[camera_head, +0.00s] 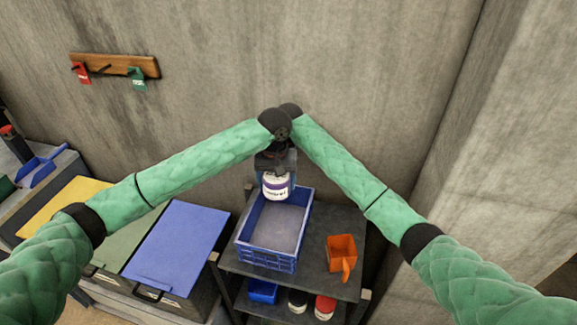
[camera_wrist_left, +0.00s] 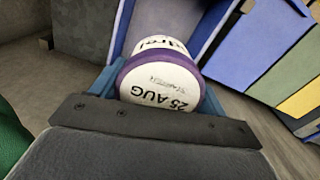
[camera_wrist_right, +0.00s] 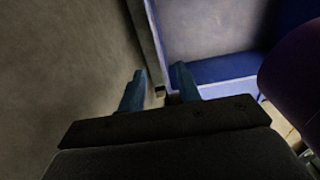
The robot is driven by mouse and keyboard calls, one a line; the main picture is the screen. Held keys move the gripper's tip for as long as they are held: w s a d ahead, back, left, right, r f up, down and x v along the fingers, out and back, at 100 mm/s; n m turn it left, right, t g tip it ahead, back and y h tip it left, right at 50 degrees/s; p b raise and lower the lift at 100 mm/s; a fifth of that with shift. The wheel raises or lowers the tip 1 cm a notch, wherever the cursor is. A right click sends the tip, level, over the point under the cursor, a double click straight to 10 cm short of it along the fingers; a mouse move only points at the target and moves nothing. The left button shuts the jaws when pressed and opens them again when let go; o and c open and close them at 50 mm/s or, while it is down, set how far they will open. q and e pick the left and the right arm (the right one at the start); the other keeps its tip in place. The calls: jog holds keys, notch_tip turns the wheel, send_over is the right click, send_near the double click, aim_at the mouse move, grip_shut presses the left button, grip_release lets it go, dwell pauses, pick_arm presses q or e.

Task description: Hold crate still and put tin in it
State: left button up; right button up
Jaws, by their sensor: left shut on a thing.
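The tin (camera_head: 276,188), white with a purple band and a lid marked "25 AUG", hangs above the far end of the blue crate (camera_head: 267,263). My left gripper (camera_wrist_left: 158,88) is shut on the tin, its fingers on either side of it. The crate stands on the dark shelf and looks empty, though the tin and arms hide its far end. My right gripper (camera_wrist_right: 158,88) is open at the crate's far end, one finger before the crate's blue corner. I cannot tell whether it touches the crate. In the head view it is mostly hidden behind my left wrist.
An orange scoop (camera_head: 341,253) lies on the shelf right of the crate. Bins with blue (camera_head: 178,245), green and yellow lids stand to the left. The concrete wall (camera_head: 230,60) is close behind. Jars and a blue box (camera_head: 263,292) sit on the lower shelf.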

send_over(288, 203)
jog(key=f, duration=1.2)
jog(key=shift+w+d, duration=0.1)
jog(key=shift+w, duration=0.15)
grip_shut()
